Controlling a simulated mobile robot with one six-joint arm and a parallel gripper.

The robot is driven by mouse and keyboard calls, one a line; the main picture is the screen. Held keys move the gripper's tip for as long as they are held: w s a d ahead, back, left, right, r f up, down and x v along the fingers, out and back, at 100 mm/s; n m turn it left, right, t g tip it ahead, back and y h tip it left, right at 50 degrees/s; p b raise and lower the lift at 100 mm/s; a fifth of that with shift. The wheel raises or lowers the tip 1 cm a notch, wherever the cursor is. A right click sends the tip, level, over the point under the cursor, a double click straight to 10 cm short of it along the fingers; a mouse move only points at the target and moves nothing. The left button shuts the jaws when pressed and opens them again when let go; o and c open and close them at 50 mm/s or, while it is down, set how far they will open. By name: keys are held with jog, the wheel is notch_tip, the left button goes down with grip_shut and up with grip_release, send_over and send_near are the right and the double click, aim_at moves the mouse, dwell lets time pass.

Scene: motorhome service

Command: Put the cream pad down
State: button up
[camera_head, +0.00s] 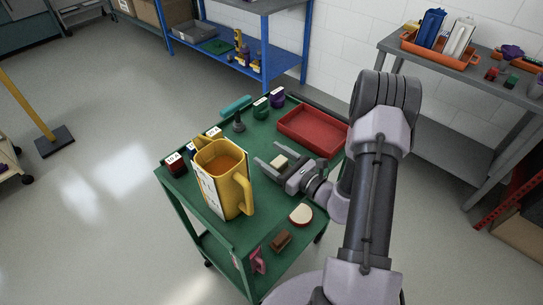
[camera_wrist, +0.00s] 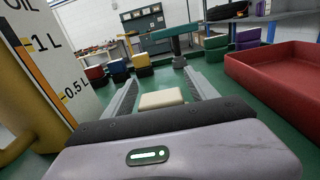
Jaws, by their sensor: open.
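The cream pad (camera_head: 279,161) is a small pale block on the green cart top (camera_head: 262,140). It also shows in the wrist view (camera_wrist: 162,99), lying flat between the fingers of my gripper (camera_head: 271,156). My gripper is open and low over the cart top. In the wrist view (camera_wrist: 160,76), green surface shows between the pad and each finger, so neither finger seems to touch it. The pad's near lower edge is hidden behind the gripper body.
A yellow measuring jug (camera_head: 226,180) stands close to the left of my gripper. A red tray (camera_head: 313,131) lies to the right. Small coloured blocks and a dark upright piece (camera_head: 239,122) stand farther back. A round cream-and-red piece (camera_head: 300,214) lies near the front.

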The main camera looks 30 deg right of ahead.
jog(key=shift+s+r, duration=0.1)
jog(key=shift+r, duration=0.15)
jog(key=p+v, duration=0.2)
jog(key=v, duration=0.9)
jog(key=shift+s+d+p, duration=0.15)
jog(key=shift+s+p, duration=0.05)
jog(key=shift+p, duration=0.1)
jog(key=shift+s, duration=0.25)
jog(key=shift+f, duration=0.1)
